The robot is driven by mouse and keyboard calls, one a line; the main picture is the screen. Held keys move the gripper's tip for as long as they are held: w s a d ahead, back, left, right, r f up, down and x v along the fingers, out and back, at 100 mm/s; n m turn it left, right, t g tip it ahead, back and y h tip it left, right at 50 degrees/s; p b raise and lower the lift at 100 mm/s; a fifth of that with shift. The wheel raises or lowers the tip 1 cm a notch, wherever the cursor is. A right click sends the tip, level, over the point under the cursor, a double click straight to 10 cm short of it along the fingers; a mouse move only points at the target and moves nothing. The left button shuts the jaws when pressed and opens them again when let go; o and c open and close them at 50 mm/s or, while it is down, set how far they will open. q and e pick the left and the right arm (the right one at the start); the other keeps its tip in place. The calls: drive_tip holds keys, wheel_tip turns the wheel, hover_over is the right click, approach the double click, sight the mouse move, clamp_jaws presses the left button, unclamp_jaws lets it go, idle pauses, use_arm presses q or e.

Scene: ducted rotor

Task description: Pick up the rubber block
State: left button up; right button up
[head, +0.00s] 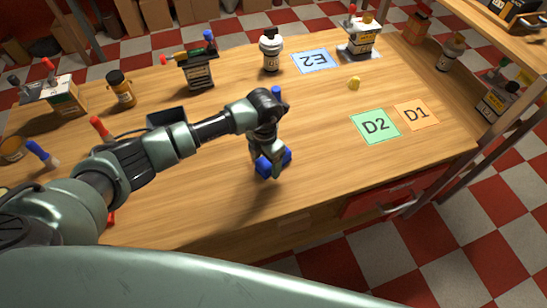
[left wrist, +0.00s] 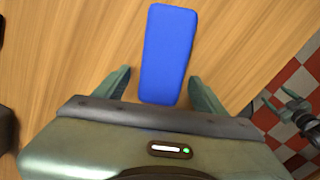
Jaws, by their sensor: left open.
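The rubber block, a blue rounded slab (left wrist: 168,50), lies on the wooden table. In the left wrist view its near end lies between the two fingers of my left gripper (left wrist: 160,92), with a gap on each side. In the head view my left gripper (head: 268,170) points down over the blue block (head: 285,156), which is partly hidden by the fingers. The left gripper is open. My right gripper (left wrist: 266,103) shows small at the right edge of the left wrist view, away from the block, its fingers apart.
Mats marked D2 (head: 375,126), D1 (head: 416,115) and E2 (head: 314,61) lie to the right and back. A yellow piece (head: 354,83) lies near them. Bottles and tool holders line the back. The table's front edge is close to the block.

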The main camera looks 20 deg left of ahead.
sight(266, 161)
use_arm(q)
drive_tip(key=c, duration=1.3)
drive_tip(key=shift+c, duration=0.9)
use_arm(e)
drive_tip(key=shift+s+f, duration=0.15)
drive_tip(key=shift+s, duration=1)
use_arm(q)
drive_tip(key=shift+r, duration=0.15)
drive_tip(key=shift+w+r, duration=0.1)
drive_tip(key=shift+r, duration=0.55)
wheel_tip(266, 161, up, 18)
drive_tip(key=r+b, duration=0.1)
drive_tip(key=b, duration=0.3)
drive_tip(key=s+a+f+m, duration=0.1)
drive_tip(key=s+m, duration=0.6)
drive_tip(key=m, duration=0.7)
drive_tip(key=s+a+f+m, duration=0.1)
drive_tip(key=s+a+m, duration=0.2)
drive_tip(key=s+m, duration=0.4)
drive_tip(key=m, duration=0.8)
use_arm(e)
drive_tip(key=f, duration=0.4)
drive_tip(key=shift+w, duration=0.3)
